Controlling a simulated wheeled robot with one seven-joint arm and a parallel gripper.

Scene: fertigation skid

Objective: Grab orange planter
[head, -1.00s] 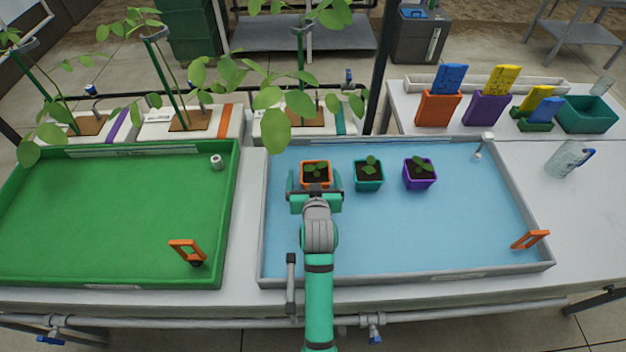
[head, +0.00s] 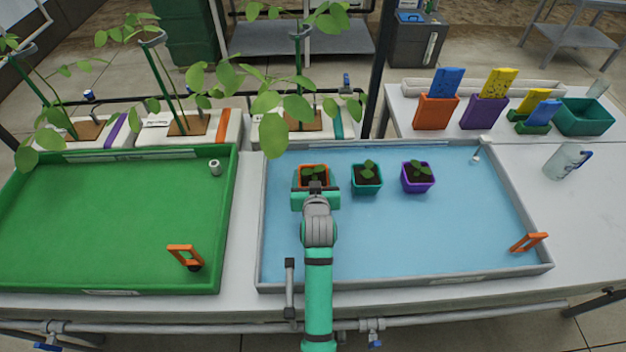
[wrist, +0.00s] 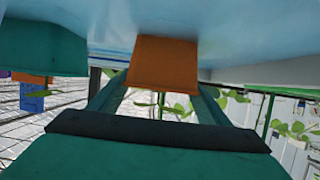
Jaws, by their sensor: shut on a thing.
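The orange planter (head: 314,172) holds dark soil and a small seedling. It stands in the left part of the blue tray (head: 430,240), near its back edge. My gripper (head: 315,188) is shut on the orange planter, with a finger on either side of it. In the wrist view the orange planter (wrist: 163,66) sits between the two teal fingers (wrist: 160,100). The planter's front is partly hidden by my gripper in the head view. I cannot tell whether the planter touches the tray floor.
A teal planter (head: 367,180) stands close on the right, and a purple planter (head: 418,178) further right. The green tray (head: 110,215) on the left is mostly bare. Leafy plants (head: 272,105) hang over the back edge.

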